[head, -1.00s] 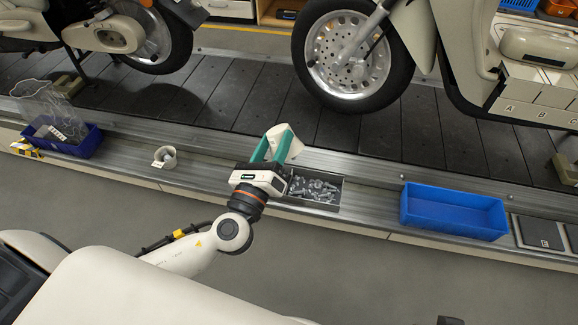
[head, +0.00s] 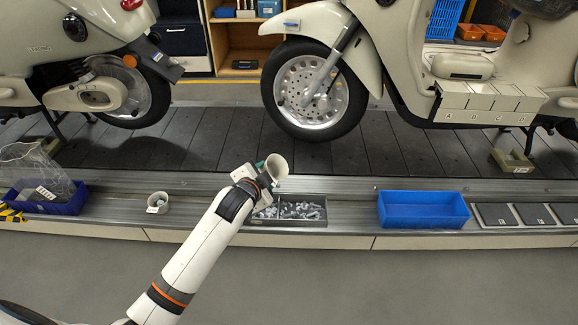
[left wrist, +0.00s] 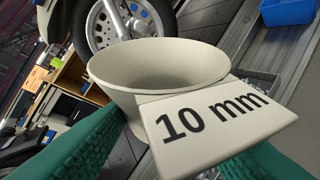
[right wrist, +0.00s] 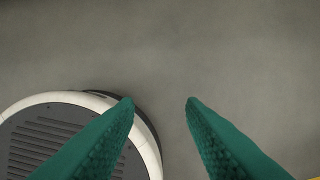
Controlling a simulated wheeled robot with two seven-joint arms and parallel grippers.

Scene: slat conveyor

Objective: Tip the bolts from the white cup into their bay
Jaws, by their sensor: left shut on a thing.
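The white cup (head: 277,166), with a "10 mm" label in the left wrist view (left wrist: 118,82), is held above the line-side ledge. My left gripper (head: 262,172) is shut on it. The cup's mouth shows to the head camera and it looks tilted; the visible part of its inside looks empty, but its bottom is hidden. Below it, a grey metal bay (head: 290,224) set in the ledge holds many bolts (head: 300,210); my arm covers its left end. My right gripper (right wrist: 160,101) is open and empty over the grey floor.
A second whitish cup (head: 157,202) stands on the ledge to the left, beyond it a dark blue bin (head: 60,206) with a clear bag. An empty-looking blue bin (head: 423,211) and dark plates (head: 496,215) lie right. Scooters stand on the slat conveyor (head: 215,150) behind.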

